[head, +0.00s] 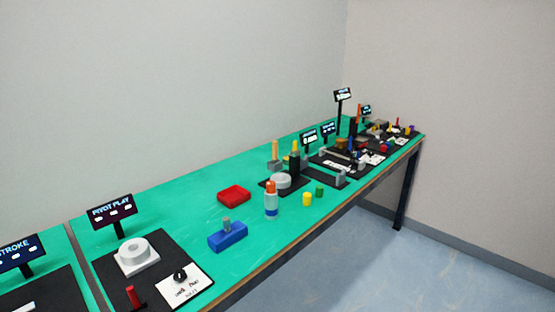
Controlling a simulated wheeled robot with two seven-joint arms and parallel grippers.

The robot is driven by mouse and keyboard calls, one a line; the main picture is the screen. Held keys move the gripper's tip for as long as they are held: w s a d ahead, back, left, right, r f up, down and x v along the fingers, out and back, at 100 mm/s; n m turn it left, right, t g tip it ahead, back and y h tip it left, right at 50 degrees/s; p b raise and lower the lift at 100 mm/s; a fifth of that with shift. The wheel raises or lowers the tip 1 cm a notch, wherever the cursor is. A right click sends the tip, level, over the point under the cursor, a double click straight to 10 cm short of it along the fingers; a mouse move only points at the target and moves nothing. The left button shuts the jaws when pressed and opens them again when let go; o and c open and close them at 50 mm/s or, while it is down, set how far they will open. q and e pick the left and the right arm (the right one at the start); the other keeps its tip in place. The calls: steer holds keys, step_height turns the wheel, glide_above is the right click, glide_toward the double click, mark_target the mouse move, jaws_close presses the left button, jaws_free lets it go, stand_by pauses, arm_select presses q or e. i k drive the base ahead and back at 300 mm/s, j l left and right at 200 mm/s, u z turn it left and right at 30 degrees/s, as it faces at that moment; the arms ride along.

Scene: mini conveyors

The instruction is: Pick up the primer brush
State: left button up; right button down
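I cannot pick out the primer brush for certain; the tools on the bench are small in the head view. An upright tan stick (275,150) stands in a grey block, and a yellow-tipped upright piece (295,147) stands in a black holder (294,163). Either could be a brush handle, but no bristles show. A white and blue bottle with an orange top (271,200) stands upright in front of them. Neither of my grippers is in view.
The long green bench (185,212) runs to the far right. A red tray (234,196), a blue block (228,237), and yellow (307,199) and green (319,192) cylinders stand on it. A "PIVOT PLAY" sign (111,211) and black station mat (160,250) are near left. Farther stations are crowded.

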mark_target(275, 160)
steer(key=l+u, duration=0.1)
steer(key=u, duration=3.3)
steer(key=l+z, duration=0.1)
steer(key=z, duration=3.2)
steer(key=i+l+u, duration=0.1)
steer(key=u, duration=0.3)
steer(key=i+l+u, duration=0.1)
steer(key=l+u, duration=0.15)
steer(key=u, duration=0.2)
steer(key=l+u, duration=0.2)
steer(key=u, duration=0.2)
steer(key=i+l+u, duration=0.1)
steer(key=l+u, duration=0.25)
steer(key=l, duration=0.85)
steer(key=l+u, duration=0.35)
steer(key=l, duration=0.8)
